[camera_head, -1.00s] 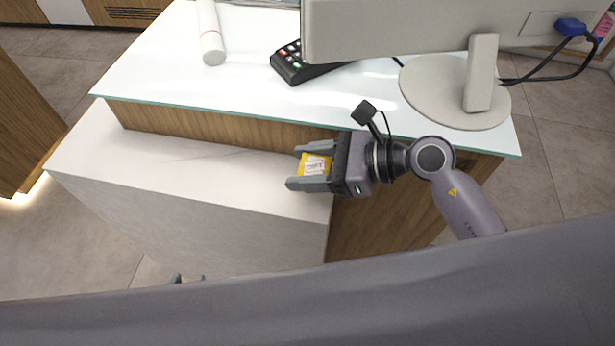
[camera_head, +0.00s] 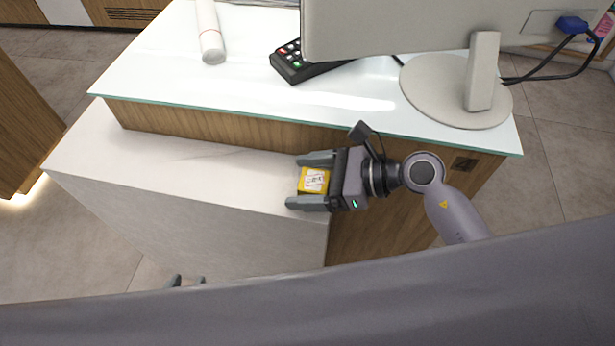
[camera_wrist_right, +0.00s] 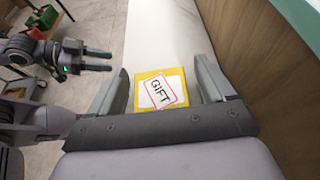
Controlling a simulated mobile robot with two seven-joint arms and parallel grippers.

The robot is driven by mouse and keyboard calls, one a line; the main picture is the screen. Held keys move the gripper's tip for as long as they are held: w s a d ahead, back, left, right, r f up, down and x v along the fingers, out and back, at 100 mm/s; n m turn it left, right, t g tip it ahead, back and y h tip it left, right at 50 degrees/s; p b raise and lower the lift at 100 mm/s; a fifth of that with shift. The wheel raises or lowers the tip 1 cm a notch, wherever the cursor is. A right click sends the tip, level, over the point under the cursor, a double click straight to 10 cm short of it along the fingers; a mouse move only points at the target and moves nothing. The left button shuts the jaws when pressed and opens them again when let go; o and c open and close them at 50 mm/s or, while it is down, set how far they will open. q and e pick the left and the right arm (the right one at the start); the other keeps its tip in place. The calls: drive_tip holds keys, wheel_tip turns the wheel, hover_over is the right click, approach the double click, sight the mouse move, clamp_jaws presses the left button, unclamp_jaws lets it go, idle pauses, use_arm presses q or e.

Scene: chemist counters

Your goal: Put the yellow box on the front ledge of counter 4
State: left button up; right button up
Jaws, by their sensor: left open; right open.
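The yellow box (camera_head: 314,180), with a white "GIFT" label on top, is at the right end of the pale front ledge (camera_head: 180,175). It appears to rest on the ledge, near its front edge. My right gripper (camera_head: 298,181) is open, with one finger on each side of the box and small gaps between. The right wrist view shows the box (camera_wrist_right: 158,92) between the spread fingers. My left gripper (camera_head: 188,280) shows only its fingertips low in the head view. It is open and empty in the right wrist view (camera_wrist_right: 110,60), away from the box.
Above the ledge is a glass-topped counter (camera_head: 150,70) with a monitor (camera_head: 400,30), a card terminal (camera_head: 290,66) and a white cylinder (camera_head: 210,35). A wooden panel (camera_head: 220,127) rises behind the ledge. The ledge left of the box is clear.

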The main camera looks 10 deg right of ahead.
drive_tip(key=shift+r, duration=0.25)
drive_tip(key=b+v, duration=0.1)
drive_tip(key=v, duration=1.1)
drive_tip(key=shift+f, duration=0.15)
